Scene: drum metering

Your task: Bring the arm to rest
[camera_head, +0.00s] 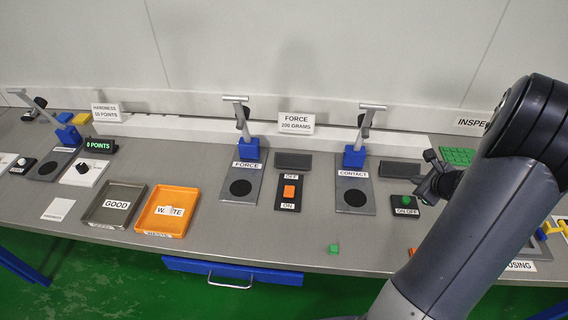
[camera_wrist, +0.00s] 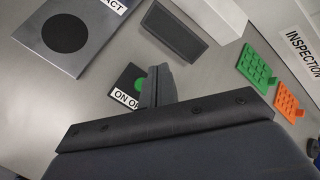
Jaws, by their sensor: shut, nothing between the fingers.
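My gripper (camera_head: 432,178) is at the right of the head view, beside the ON OFF switch plate (camera_head: 405,211) with its green button (camera_head: 406,200). My arm comes in from the lower right and hides part of the bench behind it. In the wrist view my gripper (camera_wrist: 158,72) has its fingers together with nothing between them. They point past the green button (camera_wrist: 138,84), which shows beside them and is partly hidden by the fingers. I cannot tell whether they touch it.
The CONTACT stand (camera_head: 355,180) and FORCE stand (camera_head: 243,180) rise left of my gripper. An orange WASTE tray (camera_head: 184,231) and a GOOD tray (camera_head: 97,218) lie farther left. A small green cube (camera_head: 333,248) lies near the front edge. A green grid pad (camera_wrist: 258,62) lies right.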

